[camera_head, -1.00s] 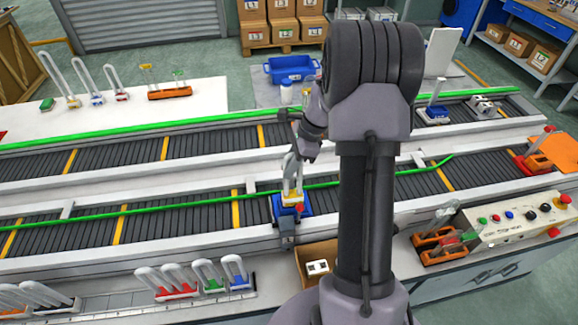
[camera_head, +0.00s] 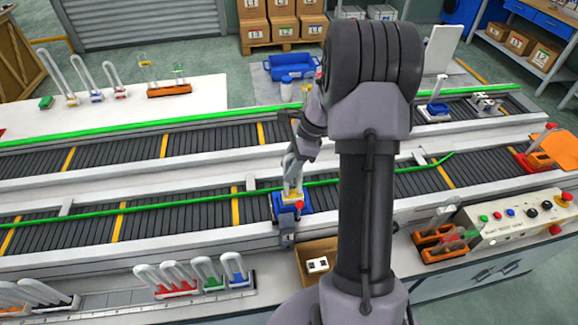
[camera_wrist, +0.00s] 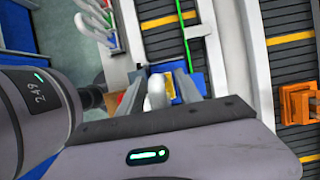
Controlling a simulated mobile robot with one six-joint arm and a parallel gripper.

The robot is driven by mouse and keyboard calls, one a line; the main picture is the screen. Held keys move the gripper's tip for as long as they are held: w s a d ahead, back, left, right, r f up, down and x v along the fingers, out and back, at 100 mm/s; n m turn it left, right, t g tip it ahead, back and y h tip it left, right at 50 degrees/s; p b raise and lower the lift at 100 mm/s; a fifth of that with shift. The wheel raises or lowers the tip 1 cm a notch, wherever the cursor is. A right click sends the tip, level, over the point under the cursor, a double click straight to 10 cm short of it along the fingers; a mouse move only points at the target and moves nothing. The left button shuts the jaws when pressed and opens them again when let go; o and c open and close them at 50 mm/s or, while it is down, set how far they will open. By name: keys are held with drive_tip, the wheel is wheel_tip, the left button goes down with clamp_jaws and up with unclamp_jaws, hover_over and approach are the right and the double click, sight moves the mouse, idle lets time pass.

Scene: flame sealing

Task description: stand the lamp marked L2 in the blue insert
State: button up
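A lamp with a pale looped tube and a yellow base (camera_head: 293,194) stands at the blue insert (camera_head: 277,209) on the near conveyor line. Its mark cannot be read. My gripper (camera_head: 292,170) is directly above, with its fingers pointing down around the tube. In the wrist view, the pale tube (camera_wrist: 156,94) lies between the two fingers of my gripper (camera_wrist: 165,78). The blue insert (camera_wrist: 196,82) shows beyond them. Whether the fingers press on the tube is unclear. The underside of the base is hidden, so its seating cannot be judged.
Racks of lamps with red, green and blue bases (camera_head: 211,284) stand along the front ledge. An open cardboard box (camera_head: 309,276) is just right of the insert. A control panel (camera_head: 515,221) is at the right. A green hose (camera_head: 140,208) runs along the near conveyor.

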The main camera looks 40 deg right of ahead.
drive_tip(key=p+v, duration=0.3)
drive_tip(key=v, duration=1.4)
drive_tip(key=shift+r+p, duration=0.25)
drive_tip(key=shift+p, duration=0.15)
wheel_tip(320, 180, up, 9)
drive_tip(key=p, duration=0.8)
